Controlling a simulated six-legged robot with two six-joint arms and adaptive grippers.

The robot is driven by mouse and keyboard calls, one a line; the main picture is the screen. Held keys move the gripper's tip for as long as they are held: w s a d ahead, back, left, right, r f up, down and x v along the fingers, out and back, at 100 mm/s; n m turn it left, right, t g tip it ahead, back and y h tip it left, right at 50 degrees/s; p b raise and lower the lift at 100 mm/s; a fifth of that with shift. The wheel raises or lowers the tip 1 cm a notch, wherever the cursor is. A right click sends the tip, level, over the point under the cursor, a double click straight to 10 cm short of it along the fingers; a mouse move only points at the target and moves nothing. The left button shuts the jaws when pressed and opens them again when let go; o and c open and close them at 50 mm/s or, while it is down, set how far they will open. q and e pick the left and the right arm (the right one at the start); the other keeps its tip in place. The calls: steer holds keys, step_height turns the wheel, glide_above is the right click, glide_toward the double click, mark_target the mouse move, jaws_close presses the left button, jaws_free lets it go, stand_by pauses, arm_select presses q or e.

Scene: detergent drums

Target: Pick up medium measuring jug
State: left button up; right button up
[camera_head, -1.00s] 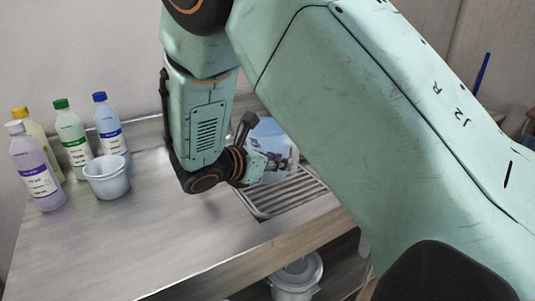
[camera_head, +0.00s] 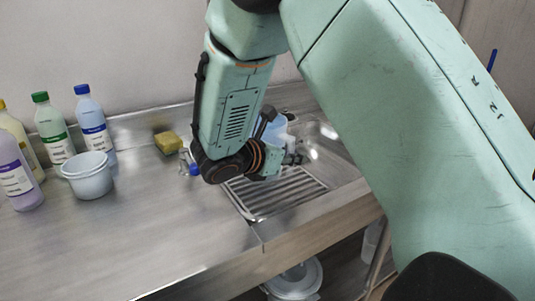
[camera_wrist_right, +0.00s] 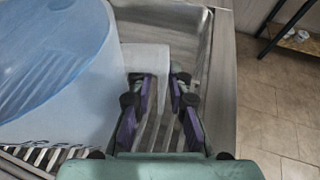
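A large pale blue translucent jug (camera_wrist_right: 50,60) fills the left of the right wrist view, with a whitish handle-like part (camera_wrist_right: 146,58) on its right side. In the head view, a little of the jug (camera_head: 284,127) shows behind my right forearm, by the sink; most of it is hidden. My right gripper (camera_head: 293,158) is beside the jug, above the ribbed drainer. In the wrist view, the purple-padded fingers of the right gripper (camera_wrist_right: 160,92) are apart, with the whitish part close to the left finger. I cannot tell whether they touch. My left gripper is not in view.
Several capped bottles (camera_head: 92,125) and a pale bucket-like container (camera_head: 87,176) stand at the counter's left. A yellow sponge (camera_head: 168,142) lies near the wall. The sink (camera_head: 328,150) is behind the drainer (camera_head: 272,192). A white bin (camera_head: 297,281) is below. The counter's front left is clear.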

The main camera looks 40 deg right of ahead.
steer(key=shift+s+a+r, duration=0.3)
steer(key=shift+a+r, duration=0.15)
steer(key=shift+a, duration=0.1)
steer(key=shift+c, duration=1.1)
steer(key=shift+w+d+f, duration=0.2)
steer(key=shift+d+f, duration=0.15)
jaws_close()
steer(key=shift+s+a+r, duration=0.1)
steer(key=shift+a+r, duration=0.05)
steer(key=shift+a, duration=0.1)
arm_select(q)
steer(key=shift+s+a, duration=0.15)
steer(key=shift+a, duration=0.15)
arm_select(e)
steer(key=shift+d, duration=0.1)
